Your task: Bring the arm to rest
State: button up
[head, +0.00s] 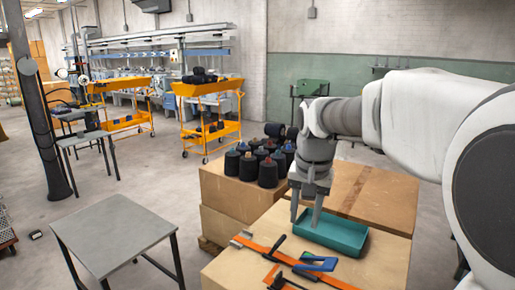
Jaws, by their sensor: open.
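My gripper (306,206) points down over the left side of a teal tray (345,238) on the cardboard boxes. Its two fingers are apart and nothing shows between them. My white and grey arm (420,110) reaches in from the right edge of the head view. I cannot tell the exact height of the fingertips above the tray. The visible part of the tray floor looks empty.
Several dark yarn cones (267,172) stand on the boxes left of my gripper. Orange clamps (270,250) and a blue-handled tool (316,264) lie in front of the tray. A grey table (110,232) stands at lower left. Orange carts (208,115) stand farther back, with open floor between.

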jog(key=s+d+n+t+p, duration=0.1)
jog(key=s+d+n, duration=0.1)
jog(key=s, duration=0.9)
jog(key=s+d+r+n+t+p, duration=0.1)
jog(key=s+d+n+t, duration=0.1)
jog(key=s, duration=0.8)
jog(key=shift+s+p, duration=0.3)
jog(key=shift+s, duration=0.1)
dwell(1.2)
